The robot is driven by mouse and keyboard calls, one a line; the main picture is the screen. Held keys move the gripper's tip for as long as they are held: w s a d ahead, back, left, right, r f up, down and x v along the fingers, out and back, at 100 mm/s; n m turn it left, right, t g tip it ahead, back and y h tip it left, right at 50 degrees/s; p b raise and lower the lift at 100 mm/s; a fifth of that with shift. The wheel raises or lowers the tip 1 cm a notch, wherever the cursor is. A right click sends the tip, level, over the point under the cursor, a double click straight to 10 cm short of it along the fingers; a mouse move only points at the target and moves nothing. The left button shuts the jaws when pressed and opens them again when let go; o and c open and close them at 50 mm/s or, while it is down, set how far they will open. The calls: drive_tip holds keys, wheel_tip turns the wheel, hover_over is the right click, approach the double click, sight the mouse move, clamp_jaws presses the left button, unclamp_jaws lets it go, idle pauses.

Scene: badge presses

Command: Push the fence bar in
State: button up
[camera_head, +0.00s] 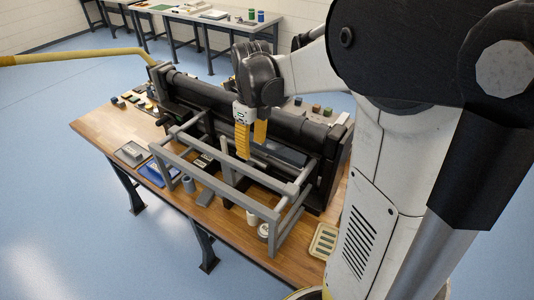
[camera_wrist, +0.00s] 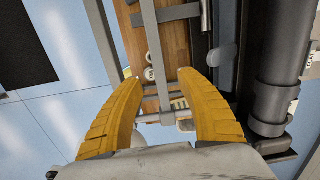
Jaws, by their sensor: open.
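The fence bar appears as a grey rail frame along the front of a long black press (camera_head: 240,115). Its outer long rail (camera_head: 213,184) runs along the near side, and a second rail (camera_head: 265,174) lies closer to the press. My gripper (camera_head: 250,148) points down over the frame, its yellow fingers apart and empty. In the wrist view, my gripper (camera_wrist: 157,78) spreads its fingers either side of a grey bar (camera_wrist: 154,45) that runs lengthwise between them. I cannot tell whether either finger touches the bar. My fingers hide part of the frame in the head view.
The press stands on a wooden table (camera_head: 95,122). A blue tray (camera_head: 158,173), a grey tray (camera_head: 131,153) and a beige tray (camera_head: 324,241) lie near the frame. A yellow pipe (camera_head: 75,57) reaches the press's left end. Blue floor is clear at left.

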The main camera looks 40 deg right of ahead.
sight(258, 173)
drive_tip(key=shift+s+d+f+g, duration=0.15)
drive_tip(key=shift+s, duration=0.35)
drive_tip(key=shift+s+d+f+g, duration=0.1)
drive_tip(key=shift+s+f+g, duration=0.05)
drive_tip(key=shift+s, duration=0.3)
wheel_tip(258, 173, down, 10)
drive_tip(key=shift+b, duration=0.95)
drive_tip(key=shift+a, duration=0.1)
clamp_jaws()
